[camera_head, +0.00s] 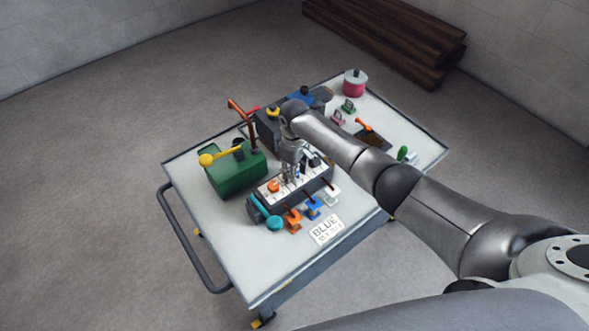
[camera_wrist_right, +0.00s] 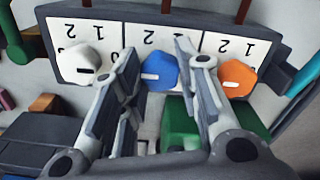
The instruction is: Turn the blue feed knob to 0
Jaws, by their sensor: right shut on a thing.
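The blue feed knob (camera_wrist_right: 160,72) is the middle knob of three on a white numbered panel (camera_head: 262,194). Its white mark (camera_wrist_right: 148,77) points left in the right wrist view. A 2 shows above the knob; its other digits are largely hidden by my fingers. My right gripper (camera_wrist_right: 157,54) is shut on the blue knob, one finger on each side. In the head view my right gripper (camera_head: 290,176) comes down onto the panel and hides most of the knob. My left gripper is not in view.
A white knob (camera_wrist_right: 82,64) and an orange knob (camera_wrist_right: 238,78) flank the blue one closely. Below the panel stand orange (camera_head: 293,221), blue (camera_head: 313,207) and white (camera_head: 331,194) levers. A green tank (camera_head: 236,176) stands left. A card (camera_head: 326,230) reads BLUE; its second line is unclear.

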